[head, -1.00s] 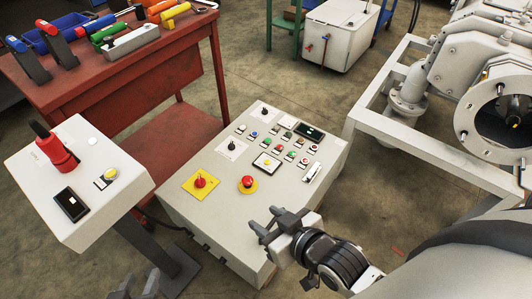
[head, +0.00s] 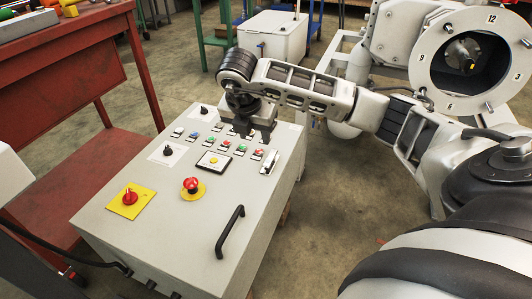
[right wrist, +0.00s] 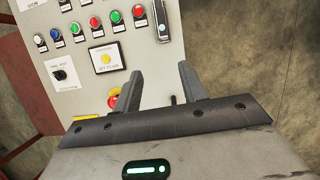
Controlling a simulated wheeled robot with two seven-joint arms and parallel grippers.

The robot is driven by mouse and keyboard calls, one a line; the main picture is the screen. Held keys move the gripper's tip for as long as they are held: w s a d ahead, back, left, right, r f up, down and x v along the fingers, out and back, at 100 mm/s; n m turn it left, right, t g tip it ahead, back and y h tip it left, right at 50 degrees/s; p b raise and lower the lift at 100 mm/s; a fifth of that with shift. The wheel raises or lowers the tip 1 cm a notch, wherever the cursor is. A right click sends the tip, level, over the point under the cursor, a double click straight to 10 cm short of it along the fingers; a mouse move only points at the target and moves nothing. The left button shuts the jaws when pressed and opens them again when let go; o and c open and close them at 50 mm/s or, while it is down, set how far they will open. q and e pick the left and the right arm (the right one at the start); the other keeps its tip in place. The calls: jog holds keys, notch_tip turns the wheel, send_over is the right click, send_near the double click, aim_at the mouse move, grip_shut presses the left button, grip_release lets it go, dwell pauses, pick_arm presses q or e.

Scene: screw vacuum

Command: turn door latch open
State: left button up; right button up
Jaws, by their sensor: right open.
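The door latch looks like the small pale plate with a grey lever (head: 269,162) on the right side of the sloped control panel (head: 150,233). It also shows at the top of the right wrist view (right wrist: 161,20). My right gripper (head: 258,134) is open and empty, fingers pointing down over the panel's upper part, just behind the latch in the head view. In the right wrist view its fingers (right wrist: 160,78) stand apart with panel and floor beyond. A black bar handle (head: 230,231) is on the panel's lower right. My left gripper is not in view.
A red emergency button (head: 191,185), a red switch on yellow (head: 129,198) and several small buttons sit on the panel. A red workbench (head: 70,60) stands left. A round chamber port (head: 470,55) is at upper right. My right arm hides the panel's top right.

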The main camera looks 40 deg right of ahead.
jog(key=d, duration=0.1)
jog(key=b, duration=0.5)
send_near(268, 162)
jog(key=shift+m+h, duration=0.3)
jog(key=x, duration=0.7)
jog(key=shift+a+f, duration=0.15)
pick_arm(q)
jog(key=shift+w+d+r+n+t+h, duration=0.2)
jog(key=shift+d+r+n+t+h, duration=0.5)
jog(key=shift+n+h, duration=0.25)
pick_arm(e)
jog(key=shift+w+f, duration=0.1)
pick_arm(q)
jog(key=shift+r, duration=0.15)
pick_arm(e)
grip_shut()
